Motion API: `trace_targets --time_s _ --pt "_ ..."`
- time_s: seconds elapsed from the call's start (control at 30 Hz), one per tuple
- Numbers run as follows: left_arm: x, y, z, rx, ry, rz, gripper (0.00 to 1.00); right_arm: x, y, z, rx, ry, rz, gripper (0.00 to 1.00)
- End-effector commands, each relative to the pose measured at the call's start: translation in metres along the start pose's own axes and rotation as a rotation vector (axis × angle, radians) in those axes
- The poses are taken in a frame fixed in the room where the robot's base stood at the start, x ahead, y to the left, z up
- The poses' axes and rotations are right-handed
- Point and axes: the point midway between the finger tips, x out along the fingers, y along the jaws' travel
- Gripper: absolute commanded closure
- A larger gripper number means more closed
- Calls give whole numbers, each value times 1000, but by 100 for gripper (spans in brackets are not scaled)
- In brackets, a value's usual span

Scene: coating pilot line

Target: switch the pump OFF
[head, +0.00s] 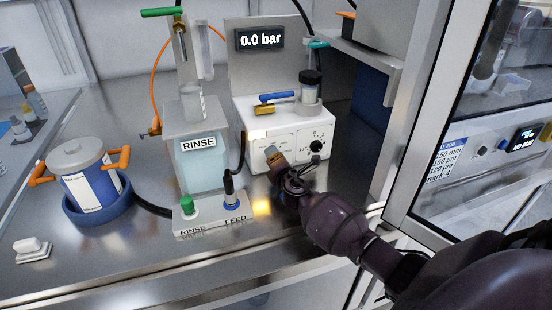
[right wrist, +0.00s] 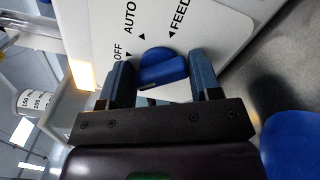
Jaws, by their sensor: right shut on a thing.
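The pump is a white box (head: 262,124) with a 0.0 bar display (head: 260,40) above it. In the right wrist view, its blue selector knob (right wrist: 163,68) sits on a white panel (right wrist: 215,25) marked OFF, AUTO and FEED. My right gripper (right wrist: 155,78) is shut on this knob, with one finger on each side. I cannot tell which label the knob points to. In the head view, my right gripper (head: 292,180) is at the lower front of the pump, and the knob is hidden there. My left gripper is not in view.
Left of the pump stand a RINSE tank (head: 200,165) and a plate (head: 208,220) with RINSE and FEED fittings. A lidded pot (head: 82,170) with orange handles sits in a blue tray (head: 98,210). A framed glass door (head: 405,150) stands close on the right.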

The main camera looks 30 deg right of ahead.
Motion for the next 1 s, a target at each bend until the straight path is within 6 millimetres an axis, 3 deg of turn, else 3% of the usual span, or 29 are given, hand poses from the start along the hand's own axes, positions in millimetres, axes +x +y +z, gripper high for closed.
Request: trace_targets --time_s 0.53,0.57,0.73,1.0 --pt "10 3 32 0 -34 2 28 0 -2 -2 709 0 -1 72" --pt "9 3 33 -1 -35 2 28 0 -1 -1 719 0 -1 41" --pt "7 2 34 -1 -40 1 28 0 0 0 707 0 0 15" --pt "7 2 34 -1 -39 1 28 0 0 0 705 0 0 12"
